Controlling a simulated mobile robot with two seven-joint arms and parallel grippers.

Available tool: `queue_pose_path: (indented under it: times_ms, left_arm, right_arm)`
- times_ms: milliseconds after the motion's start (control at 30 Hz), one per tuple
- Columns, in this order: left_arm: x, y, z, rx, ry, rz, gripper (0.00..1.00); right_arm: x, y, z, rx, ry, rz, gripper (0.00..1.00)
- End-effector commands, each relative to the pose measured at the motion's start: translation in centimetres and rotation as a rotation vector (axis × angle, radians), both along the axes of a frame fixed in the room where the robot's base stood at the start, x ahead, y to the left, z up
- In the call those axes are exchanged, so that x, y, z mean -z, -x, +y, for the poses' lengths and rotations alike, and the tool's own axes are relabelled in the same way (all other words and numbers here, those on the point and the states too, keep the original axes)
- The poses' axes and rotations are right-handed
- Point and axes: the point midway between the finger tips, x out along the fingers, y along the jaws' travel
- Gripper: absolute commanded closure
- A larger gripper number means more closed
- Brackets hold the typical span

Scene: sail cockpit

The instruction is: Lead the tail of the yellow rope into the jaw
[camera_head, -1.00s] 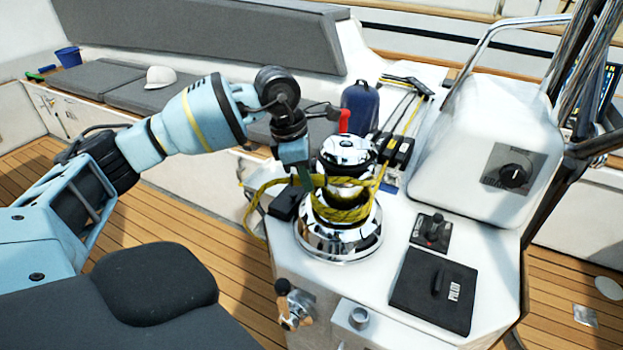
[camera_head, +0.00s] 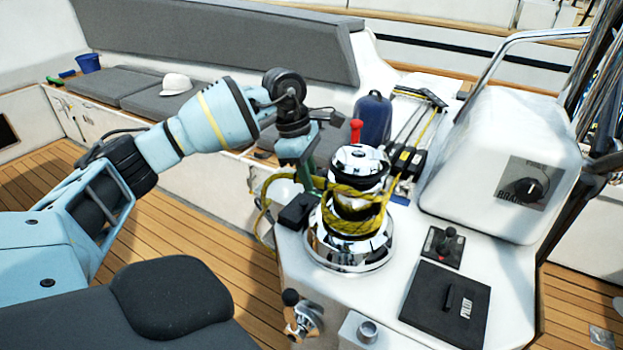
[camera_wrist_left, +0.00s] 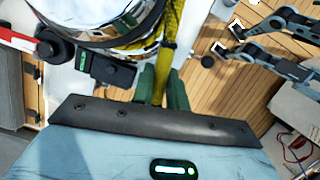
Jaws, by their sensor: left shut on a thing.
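The chrome winch (camera_head: 346,250) stands on the white console with several turns of yellow rope (camera_head: 345,222) around its drum. The jaw (camera_head: 358,176) is the ring near the top of the winch. My left gripper (camera_head: 308,178) is just left of the winch, at about jaw height, shut on the rope tail. Its green fingers also show in the left wrist view (camera_wrist_left: 164,92), with the rope running between them to the winch. The loose end hangs beyond the console's left edge. I cannot tell whether rope lies in the jaw. My right gripper (camera_wrist_left: 230,40) appears open and empty over the floor.
A black box (camera_head: 298,211) sits close left.

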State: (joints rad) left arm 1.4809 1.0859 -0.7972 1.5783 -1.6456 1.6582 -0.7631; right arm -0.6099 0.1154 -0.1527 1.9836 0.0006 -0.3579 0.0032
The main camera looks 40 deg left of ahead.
Motion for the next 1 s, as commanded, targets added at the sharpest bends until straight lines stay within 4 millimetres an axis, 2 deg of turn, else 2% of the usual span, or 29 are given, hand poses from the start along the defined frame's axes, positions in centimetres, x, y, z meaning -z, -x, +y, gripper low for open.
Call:
queue_pose_path:
  times_ms: [267,600,633,800,1000]
  left_arm:
    - [0.0,-0.1,0.1,0.012,0.000,0.001,1.00]
    - [0.1,-1.3,2.1,0.212,-0.001,0.002,1.00]
    - [0.0,-1.3,2.1,0.210,-0.002,0.002,0.81]
    - [0.0,-1.3,2.0,0.208,-0.002,0.001,0.59]
    - [0.0,-1.3,2.0,0.207,-0.002,0.001,0.58]
  right_arm:
    - [0.0,0.0,0.2,0.007,-0.004,0.000,0.41]
    - [0.4,0.3,0.1,0.005,-0.003,0.007,0.41]
    - [0.4,0.2,0.1,0.005,-0.002,0.006,0.41]
    - [0.4,0.2,0.0,0.000,0.000,0.006,0.41]
    - [0.4,0.3,-0.1,-0.004,0.002,0.006,0.41]
